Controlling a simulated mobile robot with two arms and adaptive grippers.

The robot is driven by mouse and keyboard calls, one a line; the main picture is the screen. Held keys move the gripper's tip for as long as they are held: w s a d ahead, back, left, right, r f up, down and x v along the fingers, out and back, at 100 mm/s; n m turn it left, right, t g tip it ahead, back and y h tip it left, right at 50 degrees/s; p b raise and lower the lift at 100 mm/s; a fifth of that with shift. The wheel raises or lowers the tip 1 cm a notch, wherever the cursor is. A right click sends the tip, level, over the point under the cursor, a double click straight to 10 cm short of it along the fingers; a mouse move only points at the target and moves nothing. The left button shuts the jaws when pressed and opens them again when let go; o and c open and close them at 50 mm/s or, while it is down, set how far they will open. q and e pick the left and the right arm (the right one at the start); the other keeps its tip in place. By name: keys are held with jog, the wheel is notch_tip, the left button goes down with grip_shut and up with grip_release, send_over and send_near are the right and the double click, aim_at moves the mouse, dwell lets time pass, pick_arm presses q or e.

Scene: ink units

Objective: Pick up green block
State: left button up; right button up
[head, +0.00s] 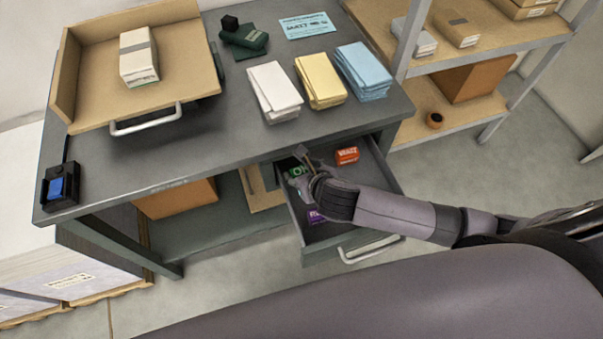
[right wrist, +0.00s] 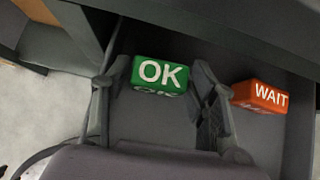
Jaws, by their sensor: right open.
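The green block (head: 296,171) lies in the open drawer under the desk, near its back left part. In the right wrist view the green block (right wrist: 160,73) shows the white letters "OK". My right gripper (head: 303,163) reaches into the drawer at the green block and partly covers it in the head view. In the right wrist view the fingers of my right gripper (right wrist: 161,82) are apart, one on each side of the block. I cannot tell whether they touch it. My left gripper is not in view.
An orange-red "WAIT" block (right wrist: 260,97) lies to the right of the right finger, and a purple block (head: 315,216) lies nearer the drawer front. The drawer (head: 384,187) walls and the desk (head: 220,155) edge above are close around my gripper.

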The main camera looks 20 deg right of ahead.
jog(key=shift+x, duration=0.8)
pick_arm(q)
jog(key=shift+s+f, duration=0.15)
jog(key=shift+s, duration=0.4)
pick_arm(e)
jog(key=shift+c, duration=0.3)
jog(key=c, duration=0.7)
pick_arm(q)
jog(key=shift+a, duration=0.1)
pick_arm(e)
jog(key=shift+c, duration=0.2)
jog(key=shift+r, duration=0.1)
jog(key=shift+r, duration=0.65)
jog(key=s, duration=0.4)
jog(key=shift+s+d+f, duration=0.15)
jog(key=shift+d+f, duration=0.05)
jog(key=shift+d, duration=0.05)
pick_arm(q)
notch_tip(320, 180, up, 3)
jog(key=p, duration=0.3)
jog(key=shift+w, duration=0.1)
pick_arm(e)
notch_tip(320, 180, up, 14)
jog(key=shift+w, duration=0.25)
